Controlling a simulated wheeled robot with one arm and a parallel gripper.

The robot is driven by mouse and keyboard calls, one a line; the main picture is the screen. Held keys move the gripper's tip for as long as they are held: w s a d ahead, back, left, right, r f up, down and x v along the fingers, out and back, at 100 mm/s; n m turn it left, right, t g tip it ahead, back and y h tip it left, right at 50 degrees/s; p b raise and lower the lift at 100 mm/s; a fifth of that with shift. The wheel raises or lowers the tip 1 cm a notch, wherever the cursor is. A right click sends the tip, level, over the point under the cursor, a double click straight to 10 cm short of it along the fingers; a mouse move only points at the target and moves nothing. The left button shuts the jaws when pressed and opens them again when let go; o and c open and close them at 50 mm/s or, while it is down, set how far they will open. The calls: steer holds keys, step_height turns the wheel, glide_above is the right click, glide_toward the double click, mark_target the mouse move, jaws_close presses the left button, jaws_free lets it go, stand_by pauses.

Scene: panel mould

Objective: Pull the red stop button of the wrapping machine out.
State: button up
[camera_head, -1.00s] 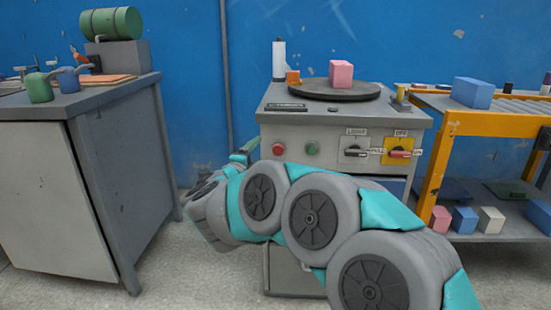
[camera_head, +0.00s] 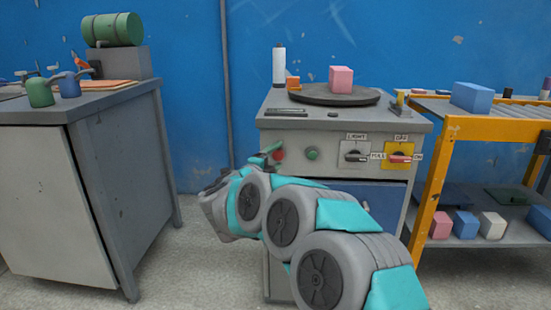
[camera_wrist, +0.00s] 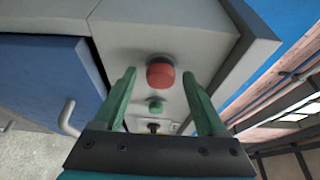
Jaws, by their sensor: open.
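The wrapping machine (camera_head: 335,168) is a grey cabinet in the middle of the head view. Its red stop button (camera_head: 279,155) is at the left of the front panel, partly hidden by my gripper (camera_head: 266,155). In the wrist view the round red button (camera_wrist: 160,74) stands out from the panel between the tips of my gripper (camera_wrist: 159,78). The two green fingers are open, one on each side of it. I see no finger touching it, but the depth is hard to judge.
A green button (camera_head: 312,154) sits right of the red one. A black light switch (camera_head: 356,155) and a red-handled switch on a yellow plate (camera_head: 400,149) are further right. A blue door (camera_head: 375,195) with a handle lies below. A pink block (camera_head: 341,79) rests on the turntable (camera_head: 318,97).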

jaws_close()
stand_by(0.6)
stand_by(0.8)
